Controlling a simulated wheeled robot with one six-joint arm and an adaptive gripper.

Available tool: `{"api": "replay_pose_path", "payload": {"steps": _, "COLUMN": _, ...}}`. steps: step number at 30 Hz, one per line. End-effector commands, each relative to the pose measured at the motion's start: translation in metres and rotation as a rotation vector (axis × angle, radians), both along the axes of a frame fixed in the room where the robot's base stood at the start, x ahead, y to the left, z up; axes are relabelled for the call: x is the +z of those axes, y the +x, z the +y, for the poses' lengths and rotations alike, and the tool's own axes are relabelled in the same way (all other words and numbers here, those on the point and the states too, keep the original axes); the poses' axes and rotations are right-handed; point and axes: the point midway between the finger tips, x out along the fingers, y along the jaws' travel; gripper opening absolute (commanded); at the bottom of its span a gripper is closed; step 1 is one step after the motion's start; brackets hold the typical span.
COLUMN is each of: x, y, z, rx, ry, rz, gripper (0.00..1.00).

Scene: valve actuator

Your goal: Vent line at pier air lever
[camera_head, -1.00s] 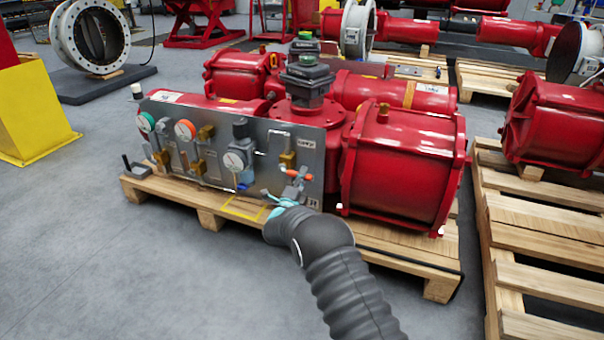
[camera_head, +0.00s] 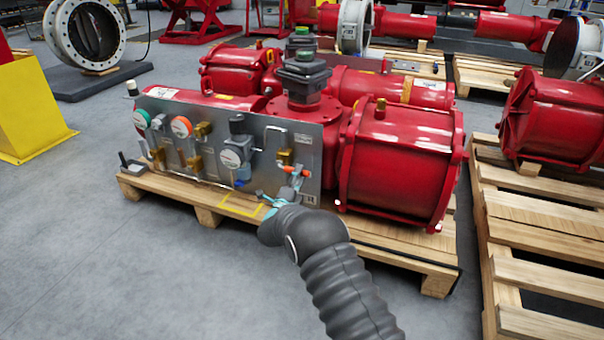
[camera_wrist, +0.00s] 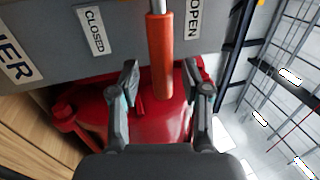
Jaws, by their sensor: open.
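The lever with an orange grip (camera_wrist: 161,55) hangs down between the CLOSED label (camera_wrist: 91,30) and the OPEN label (camera_wrist: 194,18) in the wrist view. Its lower end lies between the fingers of my gripper (camera_wrist: 163,82). The fingers stand apart on either side, with a visible gap to the grip on both sides. In the head view the orange lever (camera_head: 295,170) is at the lower right of the grey panel (camera_head: 215,145), and my gripper (camera_head: 279,197) is just below it, partly hidden by my wrist.
The panel carries gauges and brass fittings, with a red actuator (camera_head: 400,160) behind it on a wooden pallet (camera_head: 205,213). Another pallet (camera_head: 540,270) stands at right. Grey floor is clear at front left.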

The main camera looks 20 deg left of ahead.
Motion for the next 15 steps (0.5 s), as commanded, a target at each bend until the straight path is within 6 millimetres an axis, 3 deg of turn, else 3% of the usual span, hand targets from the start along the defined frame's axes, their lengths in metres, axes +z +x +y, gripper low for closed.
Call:
{"api": "replay_pose_path", "payload": {"steps": 9, "x": -0.016, "y": -0.060, "z": 0.000, "rx": 0.000, "ry": -0.002, "rz": 0.002, "gripper": 0.47}}
{"api": "replay_pose_path", "payload": {"steps": 15, "x": -0.024, "y": -0.087, "z": 0.000, "rx": 0.000, "ry": -0.001, "rz": 0.001, "gripper": 0.47}}
